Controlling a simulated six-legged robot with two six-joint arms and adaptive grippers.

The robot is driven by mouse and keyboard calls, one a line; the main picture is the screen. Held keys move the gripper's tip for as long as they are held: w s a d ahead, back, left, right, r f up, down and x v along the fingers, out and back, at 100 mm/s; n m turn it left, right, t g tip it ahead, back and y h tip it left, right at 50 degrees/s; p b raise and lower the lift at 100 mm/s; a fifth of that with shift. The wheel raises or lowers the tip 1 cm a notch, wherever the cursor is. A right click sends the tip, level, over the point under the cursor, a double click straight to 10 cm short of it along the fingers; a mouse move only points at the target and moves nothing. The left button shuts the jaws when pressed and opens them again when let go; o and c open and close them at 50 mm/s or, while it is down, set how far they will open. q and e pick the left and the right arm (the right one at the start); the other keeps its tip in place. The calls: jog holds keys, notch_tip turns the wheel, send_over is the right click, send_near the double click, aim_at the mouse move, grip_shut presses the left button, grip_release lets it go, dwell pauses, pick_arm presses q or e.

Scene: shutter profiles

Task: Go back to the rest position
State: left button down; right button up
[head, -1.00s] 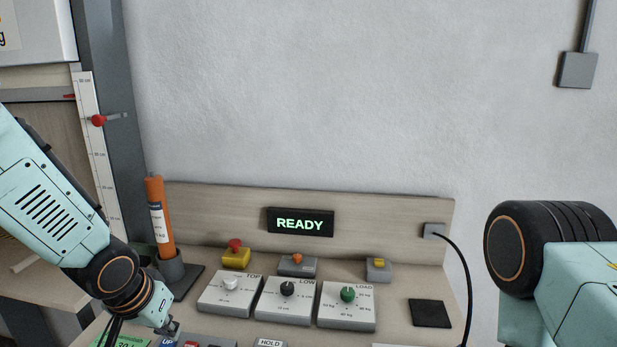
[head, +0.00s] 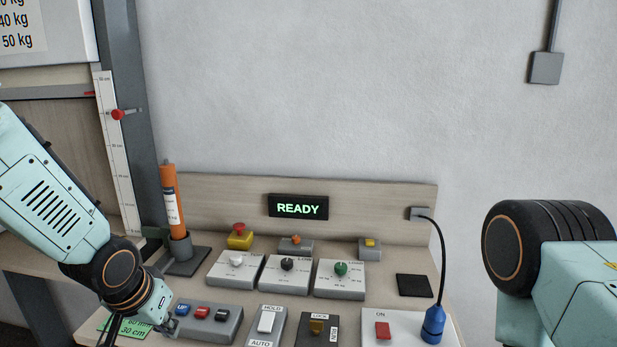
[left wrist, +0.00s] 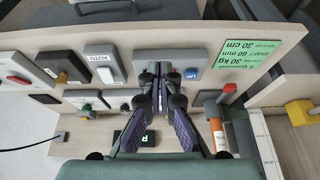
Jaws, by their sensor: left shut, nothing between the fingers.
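My left arm comes in from the left in the head view. The left gripper (left wrist: 160,72) shows in the left wrist view with its dark fingers together and nothing between them. In that view the fingers overlap the grey block with the blue button (left wrist: 192,73); I cannot tell whether they touch it. In the head view its fingertips are not clearly visible. My right arm is at the right edge of the head view, and its gripper is out of frame.
A bench panel carries a three-button block (head: 210,323), a HOLD/AUTO switch (head: 266,323), three knob boxes (head: 287,274) and a red switch (head: 382,330). A lit READY display (head: 298,207) stands behind. An orange cylinder (head: 170,190) stands upright in a holder left.

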pick_arm(q)
jog(key=s+d+f+n+b, duration=0.1)
jog(key=s+f+b, duration=0.3)
jog(key=f, duration=0.5)
jog(key=s+d+f+n+b, duration=0.1)
jog(key=s+f, duration=0.6)
jog(key=f, duration=0.2)
jog(key=s+f+g+b, duration=0.2)
jog(key=s+f+b, duration=0.1)
jog(key=s+f, duration=0.4)
jog(key=s+f+g+b, duration=0.2)
jog(key=s+f, duration=0.6)
jog(key=s, duration=0.6)
jog(key=shift+a+f+g+y+b, duration=0.25)
jog(key=shift+f+g+y+b, duration=0.05)
jog(key=shift+b, duration=0.2)
pick_arm(e)
notch_tip(320, 180, down, 11)
jog(key=shift+s, duration=0.3)
pick_arm(q)
jog(key=c, duration=2.1)
grip_release()
pick_arm(e)
jog(key=shift+a+r, duration=0.1)
